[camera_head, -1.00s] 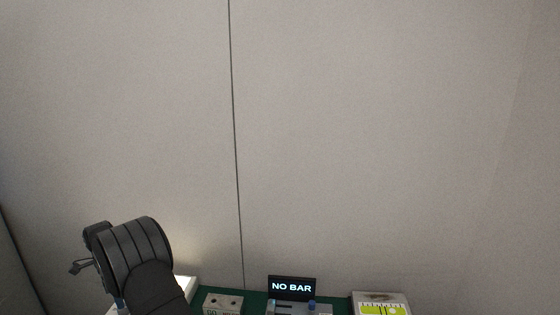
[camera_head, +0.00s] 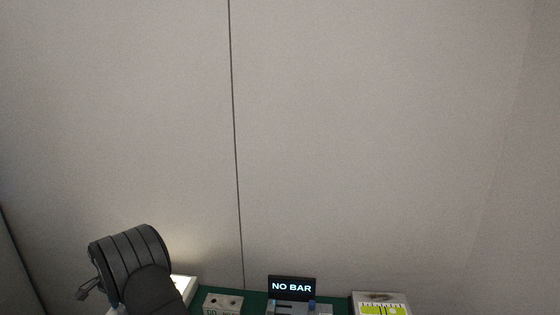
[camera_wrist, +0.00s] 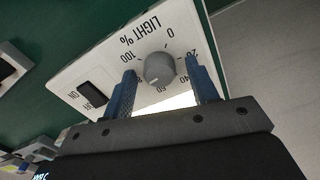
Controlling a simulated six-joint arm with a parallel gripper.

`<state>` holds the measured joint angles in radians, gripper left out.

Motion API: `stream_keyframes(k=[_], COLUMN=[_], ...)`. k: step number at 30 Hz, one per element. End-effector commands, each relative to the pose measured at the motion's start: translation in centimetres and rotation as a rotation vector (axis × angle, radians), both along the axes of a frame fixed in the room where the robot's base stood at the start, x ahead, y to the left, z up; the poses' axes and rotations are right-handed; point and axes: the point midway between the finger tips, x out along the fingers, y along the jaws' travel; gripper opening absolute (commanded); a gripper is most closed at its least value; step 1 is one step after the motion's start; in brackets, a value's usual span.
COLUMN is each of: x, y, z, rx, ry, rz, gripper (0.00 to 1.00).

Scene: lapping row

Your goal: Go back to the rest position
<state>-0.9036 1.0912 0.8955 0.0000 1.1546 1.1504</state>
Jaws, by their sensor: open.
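My gripper (camera_wrist: 160,90) shows in the wrist view with its two blue fingers apart. A round grey knob (camera_wrist: 159,69) on a white light panel (camera_wrist: 112,58) appears between the fingertips. I cannot tell whether the fingers touch it; no grip on it shows. The panel carries a "LIGHT %" scale and a dark ON switch (camera_wrist: 92,94).
A display (camera_head: 292,288) reads "NO BAR" above a grey fixture. A grey block with two holes (camera_head: 222,303) stands left of it. A box with a yellow-green face (camera_head: 381,308) stands to the right. A plain wall (camera_head: 380,130) rises behind the green bench.

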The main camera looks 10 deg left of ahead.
Motion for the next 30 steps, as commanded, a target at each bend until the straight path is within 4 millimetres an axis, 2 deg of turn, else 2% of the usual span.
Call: stream_keyframes(k=[30], x=[-0.02], y=[0.08], z=[0.0], rx=[0.0], ry=[0.0], rz=[0.81], gripper=[0.54])
